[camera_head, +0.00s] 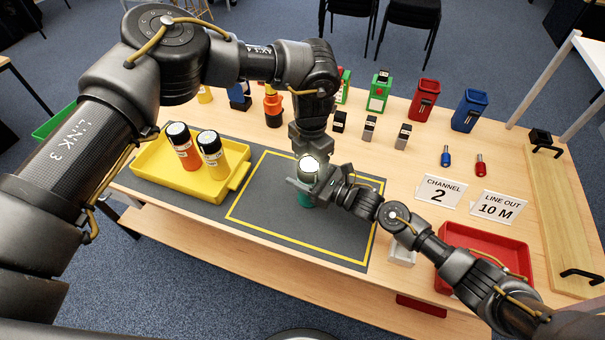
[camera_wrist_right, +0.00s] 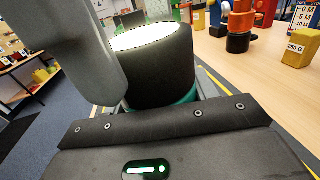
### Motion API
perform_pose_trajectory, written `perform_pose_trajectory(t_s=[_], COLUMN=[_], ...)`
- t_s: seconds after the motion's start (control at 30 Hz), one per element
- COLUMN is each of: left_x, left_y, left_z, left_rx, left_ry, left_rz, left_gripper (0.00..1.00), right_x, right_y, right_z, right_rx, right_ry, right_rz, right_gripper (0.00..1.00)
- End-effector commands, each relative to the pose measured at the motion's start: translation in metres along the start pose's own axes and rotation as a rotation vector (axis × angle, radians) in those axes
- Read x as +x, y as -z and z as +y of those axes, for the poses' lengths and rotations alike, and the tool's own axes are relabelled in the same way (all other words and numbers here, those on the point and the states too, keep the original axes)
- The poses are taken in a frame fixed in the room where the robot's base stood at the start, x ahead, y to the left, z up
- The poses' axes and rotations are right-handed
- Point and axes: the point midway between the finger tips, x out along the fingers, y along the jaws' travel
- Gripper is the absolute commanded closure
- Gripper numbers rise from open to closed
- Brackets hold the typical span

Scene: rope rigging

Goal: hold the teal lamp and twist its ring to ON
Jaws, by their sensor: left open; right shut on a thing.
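The teal lamp stands upright on the dark mat (camera_head: 275,215), inside its yellow outline. Its teal body (camera_head: 305,200) shows only in part below my grippers, and its top face (camera_head: 308,165) is bright white. In the right wrist view the lamp has a wide black upper part (camera_wrist_right: 163,72) above a strip of teal (camera_wrist_right: 185,97). My right gripper (camera_head: 318,188) is shut on the lamp from the right. My left gripper (camera_head: 309,148) is open and points down just above the lamp's top. Whether it touches the ring is hidden, and no ring marking is readable.
A yellow tray (camera_head: 225,190) holds an orange lamp (camera_head: 185,148) and a yellow lamp (camera_head: 213,157) at left. A red tray (camera_head: 490,240) lies at right, near signs reading CHANNEL 2 (camera_head: 437,190) and LINE OUT 10 M (camera_head: 498,207). Red and blue bins stand behind.

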Motion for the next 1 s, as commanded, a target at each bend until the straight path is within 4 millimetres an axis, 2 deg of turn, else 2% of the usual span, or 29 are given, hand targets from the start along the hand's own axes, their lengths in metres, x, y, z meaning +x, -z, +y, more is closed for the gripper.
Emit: perform_pose_trajectory(t_s=[0.6, 1.0], left_x=[-0.051, -0.054], left_y=[0.000, 0.000], left_z=[0.000, 0.000], left_rx=[0.000, 0.000], left_ry=[0.000, 0.000], left_rz=[0.000, 0.001], left_gripper=[0.28, 0.28], right_x=[0.000, 0.000], right_y=[0.000, 0.000], right_z=[0.000, 0.000], right_rx=[0.000, 0.000], right_ry=[0.000, 0.000], right_rz=[0.001, 0.000], right_gripper=[0.70, 0.70])
